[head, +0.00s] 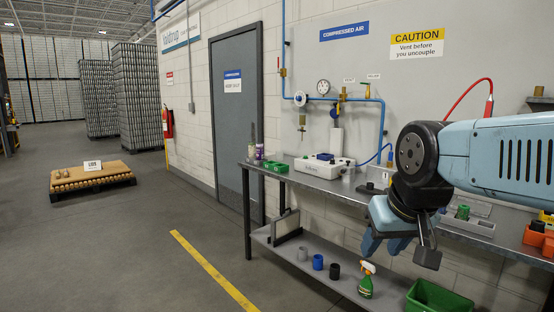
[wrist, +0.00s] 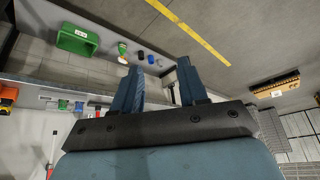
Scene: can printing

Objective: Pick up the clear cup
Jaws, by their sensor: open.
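A pale, greyish cup (head: 302,254), which looks like the clear cup, stands upright on the lower shelf, left of a blue cup (head: 318,262) and a black cup (head: 335,270). My gripper (head: 385,243) hangs in front of the bench, above and right of these cups and apart from them. In the wrist view my gripper (wrist: 160,68) is open with nothing between its fingers. The blue cup (wrist: 151,59) and black cup (wrist: 141,55) show beyond the fingers; the clear cup is too small there to make out surely.
A green spray bottle (head: 366,279) and a green bin (head: 437,298) stand right of the cups. The steel bench top (head: 315,174) overhangs the lower shelf (head: 275,240). The floor in front is free.

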